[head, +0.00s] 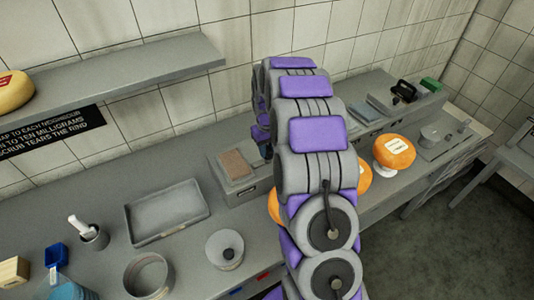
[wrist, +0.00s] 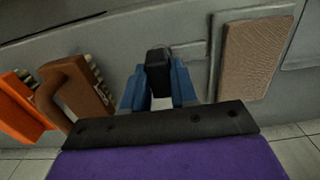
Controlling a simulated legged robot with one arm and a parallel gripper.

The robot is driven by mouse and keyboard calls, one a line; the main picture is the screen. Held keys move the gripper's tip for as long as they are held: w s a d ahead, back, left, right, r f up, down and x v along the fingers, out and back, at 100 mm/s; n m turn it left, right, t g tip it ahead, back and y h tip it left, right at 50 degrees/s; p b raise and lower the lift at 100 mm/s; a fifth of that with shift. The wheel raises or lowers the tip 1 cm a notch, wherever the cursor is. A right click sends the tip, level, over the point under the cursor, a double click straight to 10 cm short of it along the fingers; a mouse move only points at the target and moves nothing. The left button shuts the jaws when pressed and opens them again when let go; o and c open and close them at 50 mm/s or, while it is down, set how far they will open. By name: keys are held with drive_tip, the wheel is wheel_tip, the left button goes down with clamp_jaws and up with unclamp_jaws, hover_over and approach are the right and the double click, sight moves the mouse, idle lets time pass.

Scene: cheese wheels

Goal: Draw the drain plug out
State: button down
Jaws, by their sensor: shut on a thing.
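In the wrist view my gripper (wrist: 160,76) has two blue fingers closed on the sides of a dark, block-shaped piece, which I take to be the drain plug (wrist: 158,56). The plug stands up between the fingertips against a grey surface. Its lower end is hidden by the fingers, so I cannot tell whether it is still seated or how deep. In the head view my own purple and grey arm blocks the gripper and the plug.
An orange brush (wrist: 20,105) and a brown brush (wrist: 75,92) lie left of my gripper; a tan pad (wrist: 252,60) is at right.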

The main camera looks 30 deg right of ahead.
drive_tip(key=shift+r+p, duration=0.9)
drive_tip(key=shift+r, duration=1.6)
drive_tip(key=shift+r+p, duration=0.6)
drive_tip(key=shift+r, duration=0.8)
